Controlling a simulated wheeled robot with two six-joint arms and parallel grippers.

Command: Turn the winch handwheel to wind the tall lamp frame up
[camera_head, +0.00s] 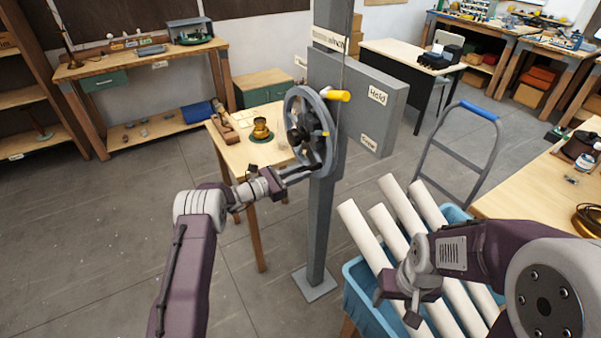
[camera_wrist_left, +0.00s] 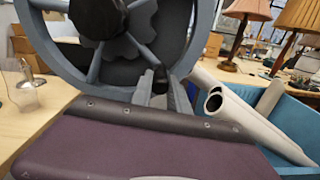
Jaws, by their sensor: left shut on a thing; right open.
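My right gripper (camera_head: 398,303) is open and empty, away from the wheel at lower right. I cannot make out the tall lamp frame.
A grey panel with a "Hold" label (camera_head: 377,95) is beside the wheel. A small wooden table (camera_head: 258,152) stands behind it. A blue crate (camera_head: 362,298) of white tubes lies near my right gripper. A grey trolley (camera_head: 463,150) stands behind. Floor at left is clear.

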